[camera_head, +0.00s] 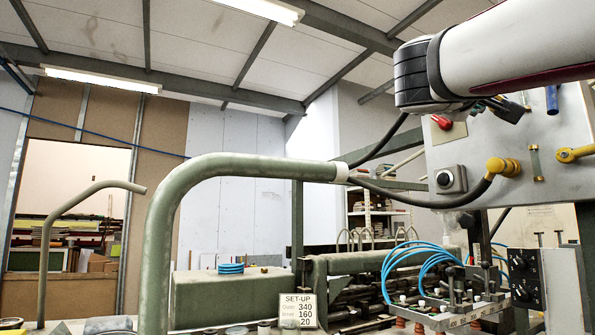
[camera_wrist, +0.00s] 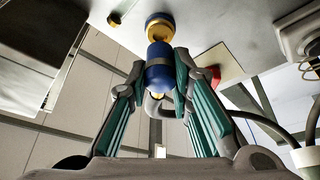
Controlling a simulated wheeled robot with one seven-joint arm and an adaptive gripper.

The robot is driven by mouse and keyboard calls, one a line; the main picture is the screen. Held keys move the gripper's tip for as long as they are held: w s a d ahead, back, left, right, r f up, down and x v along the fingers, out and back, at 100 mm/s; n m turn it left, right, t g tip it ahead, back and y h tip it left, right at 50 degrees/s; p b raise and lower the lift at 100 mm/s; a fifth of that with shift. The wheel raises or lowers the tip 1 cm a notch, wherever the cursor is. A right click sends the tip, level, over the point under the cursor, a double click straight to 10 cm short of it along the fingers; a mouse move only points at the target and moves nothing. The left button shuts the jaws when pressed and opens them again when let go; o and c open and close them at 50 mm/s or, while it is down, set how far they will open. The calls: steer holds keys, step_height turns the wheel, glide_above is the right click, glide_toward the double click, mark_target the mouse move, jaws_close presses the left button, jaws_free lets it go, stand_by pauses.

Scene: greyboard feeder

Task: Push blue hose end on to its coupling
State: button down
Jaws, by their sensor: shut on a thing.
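The blue hose end (camera_wrist: 160,68) is a short blue cylinder held upright in the middle of the wrist view. My gripper (camera_wrist: 162,82) is shut on it, with a teal-padded finger on each side. The round brass and blue coupling (camera_wrist: 159,20) is on the panel directly above it in that view. The two are in line. A brass neck shows between them, and I cannot tell how deep the hose end is seated. In the head view my gripper (camera_head: 500,108) is small and dark beside the panel, and its grip is hidden.
The grey panel (camera_head: 468,145) carries a red knob (camera_head: 441,122), a round button box (camera_head: 450,180) and a yellow hose fitting (camera_head: 503,167) with a black hose. A blue piece (camera_head: 552,98) shows at upper right. A green bent pipe (camera_head: 215,167) stands left of the panel.

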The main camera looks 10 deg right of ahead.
steer(key=shift+w+d, duration=0.15)
steer(key=shift+d, duration=0.35)
steer(key=shift+b, duration=0.9)
stand_by(1.4)
steer(key=shift+w+d, duration=0.15)
steer(key=shift+d, duration=0.4)
steer(key=c, duration=1.3)
jaws_free()
steer(key=shift+c, duration=0.2)
